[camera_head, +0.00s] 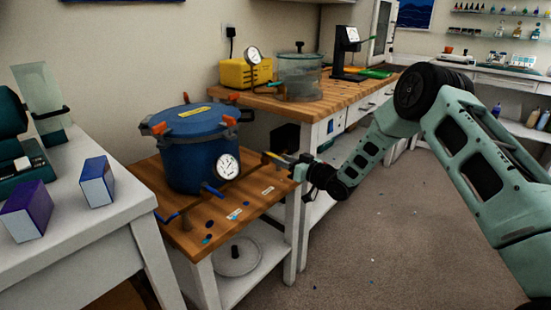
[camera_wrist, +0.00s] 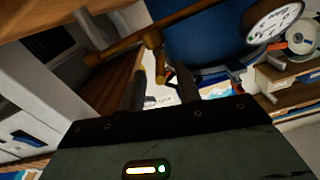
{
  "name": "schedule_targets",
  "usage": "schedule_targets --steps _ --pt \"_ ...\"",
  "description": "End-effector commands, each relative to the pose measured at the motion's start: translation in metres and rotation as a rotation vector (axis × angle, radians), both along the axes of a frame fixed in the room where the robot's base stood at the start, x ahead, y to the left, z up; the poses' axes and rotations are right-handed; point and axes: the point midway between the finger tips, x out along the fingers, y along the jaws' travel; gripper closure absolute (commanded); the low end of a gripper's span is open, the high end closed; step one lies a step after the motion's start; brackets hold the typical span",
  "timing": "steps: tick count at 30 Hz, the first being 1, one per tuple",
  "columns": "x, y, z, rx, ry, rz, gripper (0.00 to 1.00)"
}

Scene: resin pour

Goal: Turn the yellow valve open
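The yellow valve (camera_head: 275,157) sits at the right end of the pipework in front of the blue pressure pot (camera_head: 195,155). A brass-yellow valve and pipe (camera_wrist: 153,45) also show in the wrist view, just beyond my fingertips. My gripper (camera_head: 298,168) is at the right edge of the wooden stand, close to the valve. In the wrist view my gripper (camera_wrist: 161,88) has its two dark fingers apart, with a gap between them. The lower end of the yellow part lies near this gap; I cannot tell if a finger touches it.
A round pressure gauge (camera_head: 227,166) stands left of the valve. The wooden stand (camera_head: 215,232) has labels and a lower shelf. A white table (camera_head: 75,235) with two boxes is at left. A wooden bench (camera_head: 325,100) is behind.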

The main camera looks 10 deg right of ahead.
Motion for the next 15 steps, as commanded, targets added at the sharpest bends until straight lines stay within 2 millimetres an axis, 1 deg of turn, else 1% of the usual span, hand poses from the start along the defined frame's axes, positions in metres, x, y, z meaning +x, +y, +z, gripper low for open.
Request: schedule_targets --steps 1,6,10,15 --pt "0.007 0.007 0.0 0.001 -0.002 0.002 0.67" --pt "0.024 0.018 0.0 -0.001 -0.001 0.001 0.67" --pt "0.029 0.022 0.0 0.0 -0.002 0.001 0.67" --pt "0.031 0.023 0.0 0.0 0.0 0.0 0.67"
